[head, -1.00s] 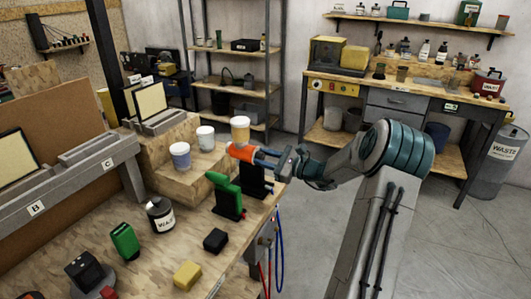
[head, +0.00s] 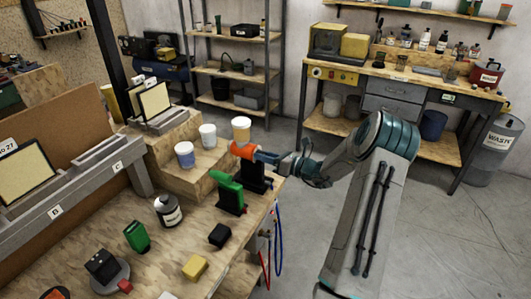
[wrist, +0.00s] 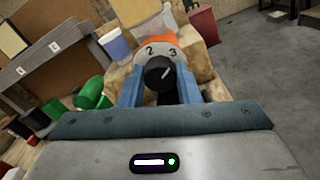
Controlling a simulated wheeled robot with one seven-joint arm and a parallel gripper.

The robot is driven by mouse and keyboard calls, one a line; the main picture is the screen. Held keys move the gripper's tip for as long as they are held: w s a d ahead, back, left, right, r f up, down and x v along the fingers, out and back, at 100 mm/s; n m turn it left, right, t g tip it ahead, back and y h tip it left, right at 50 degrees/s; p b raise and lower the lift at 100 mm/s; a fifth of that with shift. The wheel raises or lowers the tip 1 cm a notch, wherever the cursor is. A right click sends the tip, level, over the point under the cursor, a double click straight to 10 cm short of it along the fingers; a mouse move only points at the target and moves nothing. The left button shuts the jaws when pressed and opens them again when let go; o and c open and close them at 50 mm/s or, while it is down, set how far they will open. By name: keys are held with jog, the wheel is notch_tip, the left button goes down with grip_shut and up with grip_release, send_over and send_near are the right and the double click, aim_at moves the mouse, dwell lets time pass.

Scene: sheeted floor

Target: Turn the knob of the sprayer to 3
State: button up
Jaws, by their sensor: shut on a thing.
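The black knob (wrist: 158,73) has a white pointer line slanting up and right, roughly towards the 3. My gripper (head: 262,155) reaches the sprayer from the right. In the wrist view my gripper (wrist: 160,82) has its blue fingers on both sides of the knob, shut on it.
A green tool (head: 227,188) stands in a black holder close to the sprayer. White and blue-labelled cups (head: 185,155) stand on the wooden step behind.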

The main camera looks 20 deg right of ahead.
dwell(0.4)
jog(key=o, duration=1)
jog(key=shift+s+d, duration=0.1)
jog(key=b+v, duration=0.2)
jog(key=v, duration=1.1)
jog(key=shift+s+d, duration=0.15)
jog(key=shift+s, duration=0.05)
